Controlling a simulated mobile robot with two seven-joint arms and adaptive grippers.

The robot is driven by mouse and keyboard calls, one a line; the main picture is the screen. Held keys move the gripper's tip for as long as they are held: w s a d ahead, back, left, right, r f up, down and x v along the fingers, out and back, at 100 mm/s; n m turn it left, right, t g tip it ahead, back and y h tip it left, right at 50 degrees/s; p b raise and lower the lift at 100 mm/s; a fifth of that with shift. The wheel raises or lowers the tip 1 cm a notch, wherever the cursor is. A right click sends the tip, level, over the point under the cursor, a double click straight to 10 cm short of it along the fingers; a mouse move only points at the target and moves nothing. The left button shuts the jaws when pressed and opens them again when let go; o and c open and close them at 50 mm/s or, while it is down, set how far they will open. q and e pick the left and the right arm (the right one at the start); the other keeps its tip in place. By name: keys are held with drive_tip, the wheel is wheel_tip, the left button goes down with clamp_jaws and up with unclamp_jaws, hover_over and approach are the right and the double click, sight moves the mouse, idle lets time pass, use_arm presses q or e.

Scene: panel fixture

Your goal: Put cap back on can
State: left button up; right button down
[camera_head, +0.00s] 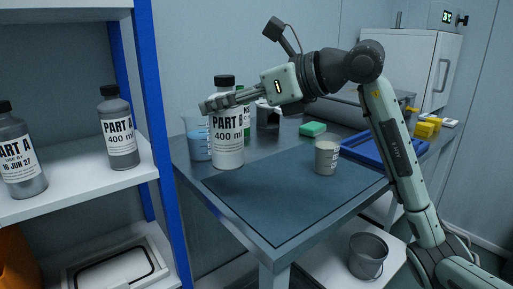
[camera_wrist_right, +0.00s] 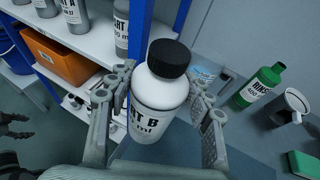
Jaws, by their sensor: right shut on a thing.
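The white PART B 400 ml can (camera_head: 228,148) is upright at the left end of the workbench, with a black cap (camera_head: 224,81) on its top. My right gripper (camera_head: 216,103) reaches in from the right and is shut on the can just below its shoulder. In the right wrist view the can (camera_wrist_right: 160,98) sits between both fingers, and the black cap (camera_wrist_right: 168,58) looks seated on the neck. Whether the can's base touches the bench is unclear. A dark shape at the left edge of the wrist view may be my left gripper (camera_wrist_right: 14,127); its state is unclear.
A beaker of blue liquid (camera_head: 198,146) stands close left of the can. A green bottle (camera_wrist_right: 262,84) and a metal mug (camera_head: 268,116) are behind. A pale cup (camera_head: 327,157) stands on the dark mat (camera_head: 280,205). Shelves with grey PART A bottles (camera_head: 118,130) are left.

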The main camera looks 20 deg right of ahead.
use_arm(q)
drive_tip(key=shift+w+d+r+t, duration=0.1)
drive_tip(key=shift+d+r+t, duration=0.05)
drive_tip(key=shift+r, duration=0.3)
drive_tip(key=shift+w+d+r+t, duration=0.1)
drive_tip(key=shift+r+t, duration=0.05)
drive_tip(key=shift+r, duration=0.25)
use_arm(e)
drive_tip(key=d+f, duration=0.3)
drive_tip(key=d, duration=0.2)
drive_tip(key=shift+s+d, duration=0.2)
drive_tip(key=shift+d, duration=0.05)
use_arm(q)
drive_tip(key=shift+s+f, duration=0.1)
use_arm(e)
drive_tip(key=shift+f, duration=0.15)
use_arm(q)
drive_tip(key=shift+w+d+t+b, duration=0.4)
drive_tip(key=shift+w+d, duration=0.2)
drive_tip(key=shift+w, duration=0.25)
use_arm(e)
wheel_tip(320, 180, down, 4)
drive_tip(key=shift+r, duration=0.1)
use_arm(q)
drive_tip(key=shift+w, duration=0.1)
